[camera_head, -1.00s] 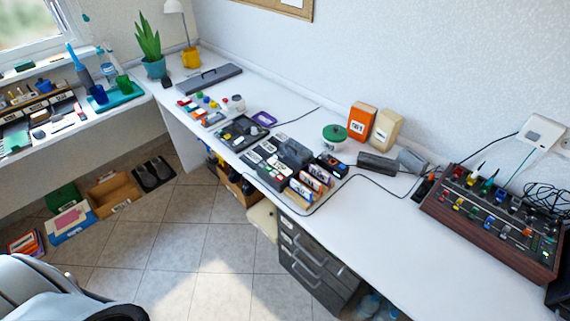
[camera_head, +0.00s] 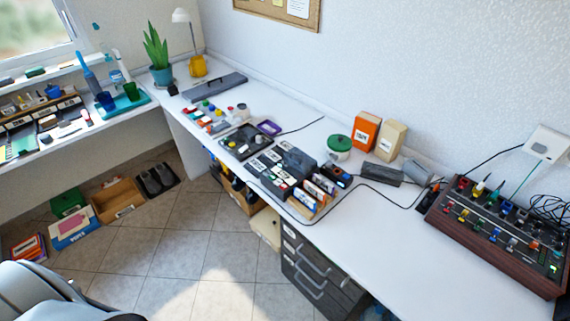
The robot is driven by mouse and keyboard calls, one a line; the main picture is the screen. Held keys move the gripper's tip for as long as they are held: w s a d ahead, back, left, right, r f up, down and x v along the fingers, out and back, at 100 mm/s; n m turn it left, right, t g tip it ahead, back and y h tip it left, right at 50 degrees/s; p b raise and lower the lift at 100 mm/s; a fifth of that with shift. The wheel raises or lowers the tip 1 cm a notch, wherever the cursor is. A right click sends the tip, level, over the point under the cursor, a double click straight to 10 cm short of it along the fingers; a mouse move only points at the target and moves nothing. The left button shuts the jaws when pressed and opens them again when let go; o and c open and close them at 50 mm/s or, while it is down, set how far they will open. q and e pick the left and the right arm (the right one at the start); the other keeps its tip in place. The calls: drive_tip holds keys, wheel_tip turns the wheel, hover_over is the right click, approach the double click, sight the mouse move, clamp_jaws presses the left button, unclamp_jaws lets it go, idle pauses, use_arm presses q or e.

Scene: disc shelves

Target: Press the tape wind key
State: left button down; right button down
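No key can be singled out as the tape wind key at this size. A dark device with pale labelled blocks or keys (camera_head: 276,164) sits mid-desk near the front edge. A flatter dark device with a yellow spot (camera_head: 243,141) lies just left of it and may be a tape unit; I cannot tell. A brown-sided control panel with coloured knobs (camera_head: 497,232) stands at the right end of the desk. Neither gripper is in view.
The white desk (camera_head: 390,230) is clear in front of the brown panel. A black cable crosses it. An orange box (camera_head: 365,131), a cream box (camera_head: 390,140) and a green-lidded jar (camera_head: 339,146) stand behind. Grey drawers (camera_head: 318,272) are below. A potted plant (camera_head: 160,62) stands far left.

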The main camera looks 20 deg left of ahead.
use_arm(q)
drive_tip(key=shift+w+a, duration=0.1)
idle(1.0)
